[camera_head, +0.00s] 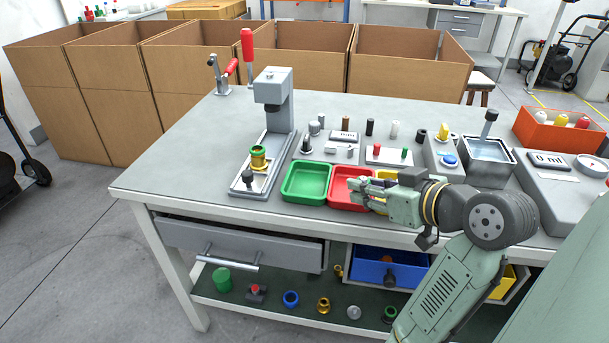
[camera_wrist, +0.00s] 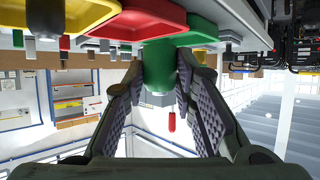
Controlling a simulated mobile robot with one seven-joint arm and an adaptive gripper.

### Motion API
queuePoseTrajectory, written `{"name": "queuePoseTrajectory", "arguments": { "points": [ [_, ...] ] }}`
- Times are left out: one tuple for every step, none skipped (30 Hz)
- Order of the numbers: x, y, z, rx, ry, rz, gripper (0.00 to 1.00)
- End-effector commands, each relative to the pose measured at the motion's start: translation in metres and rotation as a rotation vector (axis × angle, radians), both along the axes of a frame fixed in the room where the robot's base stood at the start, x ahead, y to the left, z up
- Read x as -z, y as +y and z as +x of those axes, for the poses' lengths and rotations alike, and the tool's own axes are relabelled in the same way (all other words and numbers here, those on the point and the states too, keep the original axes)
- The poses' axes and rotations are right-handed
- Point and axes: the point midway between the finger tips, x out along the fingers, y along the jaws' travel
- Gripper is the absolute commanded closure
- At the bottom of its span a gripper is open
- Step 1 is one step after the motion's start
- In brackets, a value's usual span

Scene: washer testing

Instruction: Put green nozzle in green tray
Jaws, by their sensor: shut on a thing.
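My gripper (camera_head: 355,188) is over the red tray (camera_head: 338,203), near the front edge of the table. In the wrist view my gripper (camera_wrist: 160,85) is shut on the green nozzle (camera_wrist: 159,66), a smooth rounded green piece between the fingers. I cannot make out the nozzle in the head view. The green tray (camera_head: 290,195) is a shallow, empty tray just left of the red tray. In the inverted wrist view the green tray (camera_wrist: 203,30) shows beyond the fingers, beside the red tray.
A yellow tray (camera_head: 376,177) lies right of the red tray, partly hidden by my gripper. A grey press stand (camera_head: 273,88) with a brass-and-green part (camera_head: 258,158) stands left of the green tray. Several small parts stand behind the trays. An orange bin (camera_head: 545,131) is at right.

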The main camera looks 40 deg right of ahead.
Motion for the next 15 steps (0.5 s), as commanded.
{"name": "queuePoseTrajectory", "arguments": {
  "points": [
    [0.001,0.004,0.014,-0.009,0.0,0.001,1.0],
    [0.0,0.005,0.022,-0.006,0.001,0.002,1.0],
    [0.002,0.007,0.032,-0.006,0.002,0.002,1.0],
    [0.003,0.008,0.04,-0.006,0.002,0.002,1.0],
    [0.003,0.009,0.048,-0.005,0.002,0.003,1.0],
    [0.004,0.011,0.059,-0.006,0.002,0.002,1.0],
    [0.005,0.012,0.067,-0.005,0.002,0.001,1.0],
    [0.005,0.013,0.075,-0.005,0.002,0.003,1.0],
    [0.006,0.014,0.084,-0.004,0.001,0.002,1.0],
    [0.007,0.016,0.091,-0.005,0.002,0.002,1.0],
    [0.008,0.016,0.098,-0.004,0.001,0.002,1.0],
    [0.009,0.017,0.105,-0.004,0.002,0.002,1.0],
    [0.009,0.018,0.11,-0.004,0.001,0.002,1.0],
    [0.01,0.018,0.114,-0.002,0.001,0.001,1.0],
    [0.01,0.019,0.118,-0.001,0.001,0.002,1.0]
  ]
}}
